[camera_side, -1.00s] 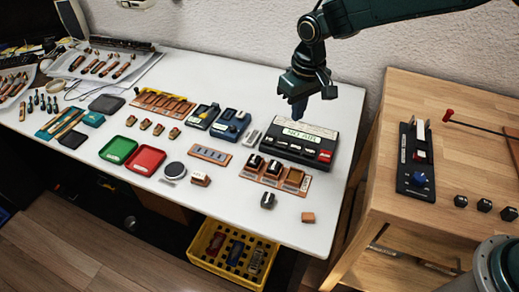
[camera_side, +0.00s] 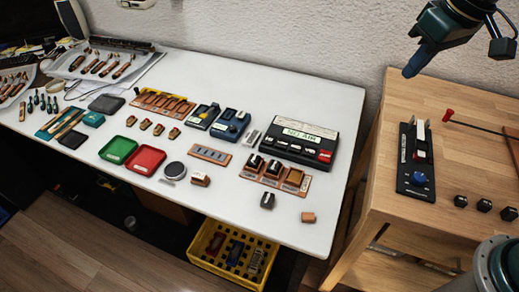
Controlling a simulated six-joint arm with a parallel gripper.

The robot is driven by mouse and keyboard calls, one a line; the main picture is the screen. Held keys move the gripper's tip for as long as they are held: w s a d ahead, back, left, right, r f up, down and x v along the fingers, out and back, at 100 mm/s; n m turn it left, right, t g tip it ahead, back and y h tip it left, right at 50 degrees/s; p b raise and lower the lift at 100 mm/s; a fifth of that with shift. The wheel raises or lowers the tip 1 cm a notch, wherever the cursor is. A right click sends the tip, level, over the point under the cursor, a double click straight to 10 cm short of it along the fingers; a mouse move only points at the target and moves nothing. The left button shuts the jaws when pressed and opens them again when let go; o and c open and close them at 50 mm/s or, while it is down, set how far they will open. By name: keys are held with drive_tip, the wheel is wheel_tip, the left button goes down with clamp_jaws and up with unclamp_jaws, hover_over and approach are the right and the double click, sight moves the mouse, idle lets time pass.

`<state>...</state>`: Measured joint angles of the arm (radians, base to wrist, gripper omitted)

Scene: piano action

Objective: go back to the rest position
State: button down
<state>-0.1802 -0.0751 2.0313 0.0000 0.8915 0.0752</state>
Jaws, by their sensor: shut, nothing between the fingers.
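My gripper (camera_side: 412,70) is at the upper right, in the air in front of the wall and above the back left corner of the wooden table. Its dark blue fingers point down and to the left and are shut with nothing between them. It touches nothing. The black box with the label reading "NO AIR" (camera_side: 322,119) sits on the white table, to the lower left of my gripper and well apart from it.
The white table (camera_side: 290,83) holds trays, a green dish (camera_side: 118,149), a red dish (camera_side: 145,159) and several small parts. The wooden table (camera_side: 460,170) carries a black panel with a blue knob (camera_side: 419,179), a red-tipped rod (camera_side: 448,115) and several black cubes. A yellow crate (camera_side: 203,243) is below.

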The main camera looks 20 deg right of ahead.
drive_tip(key=s+d+t, duration=0.1)
drive_tip(key=s+d, duration=0.2)
drive_tip(key=s, duration=0.6)
drive_tip(key=s+d+m+t, duration=0.1)
drive_tip(key=s+d, duration=0.2)
drive_tip(key=s, duration=0.5)
drive_tip(key=shift+s+d+h, duration=0.25)
drive_tip(key=shift+s+h, duration=0.05)
drive_tip(key=shift+s, duration=0.05)
